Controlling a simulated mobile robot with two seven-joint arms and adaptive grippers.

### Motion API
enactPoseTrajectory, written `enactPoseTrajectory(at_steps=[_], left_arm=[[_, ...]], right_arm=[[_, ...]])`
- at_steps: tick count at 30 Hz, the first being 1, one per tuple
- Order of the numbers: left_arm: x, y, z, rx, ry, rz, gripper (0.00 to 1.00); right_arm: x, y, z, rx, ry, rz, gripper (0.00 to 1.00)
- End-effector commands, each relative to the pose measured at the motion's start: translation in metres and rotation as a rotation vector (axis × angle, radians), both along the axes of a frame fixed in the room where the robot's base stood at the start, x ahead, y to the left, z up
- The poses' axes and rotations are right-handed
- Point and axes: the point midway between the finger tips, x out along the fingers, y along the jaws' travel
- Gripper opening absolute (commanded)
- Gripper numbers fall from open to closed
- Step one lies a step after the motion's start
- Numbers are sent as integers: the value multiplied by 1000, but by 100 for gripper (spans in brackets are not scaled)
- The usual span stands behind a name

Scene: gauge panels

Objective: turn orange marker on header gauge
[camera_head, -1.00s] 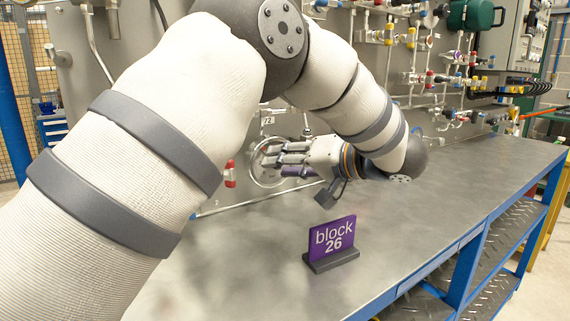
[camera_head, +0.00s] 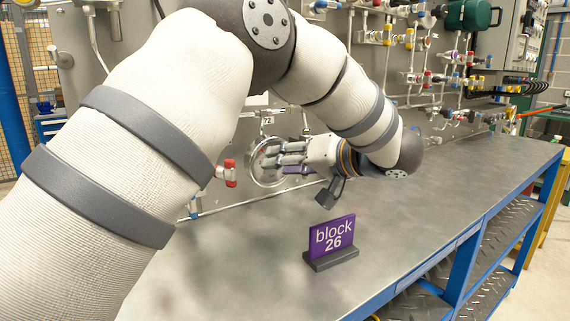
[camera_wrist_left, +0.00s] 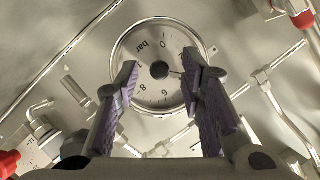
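A round gauge (camera_wrist_left: 152,97) with a pale face and metal rim fills the top middle of the left wrist view. Its "bar" lettering and numbers appear upside down, with a dark hub at its centre. I cannot make out an orange marker on it. My left gripper (camera_wrist_left: 159,60) is open, with its purple-padded fingers spread to either side of the dial and nothing between them. In the head view, the left gripper (camera_head: 278,159) is in front of the gauge (camera_head: 256,166) and hides much of it. I cannot tell whether the fingers touch it. My right gripper is not in view.
A purple "block 26" sign (camera_head: 332,238) stands on the metal bench (camera_head: 430,190). A red-handled valve (camera_head: 230,172) is left of the gauge. Pipes and valves cover the panel behind. The bench's right side is clear.

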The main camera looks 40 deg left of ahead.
Motion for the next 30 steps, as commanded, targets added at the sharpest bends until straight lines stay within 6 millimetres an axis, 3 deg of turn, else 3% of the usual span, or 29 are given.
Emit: enactPoseTrajectory(at_steps=[8, 18, 21, 30], left_arm=[[0, -8, 3, 2, 0, -1, 36], [-2, -90, 28, 0, -2, -3, 36], [-3, -105, 33, 1, -2, -2, 36], [-4, -115, 36, 0, 0, 0, 36]], right_arm=[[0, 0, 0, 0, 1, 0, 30], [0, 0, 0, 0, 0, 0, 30], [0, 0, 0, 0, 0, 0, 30], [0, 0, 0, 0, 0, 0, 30]])
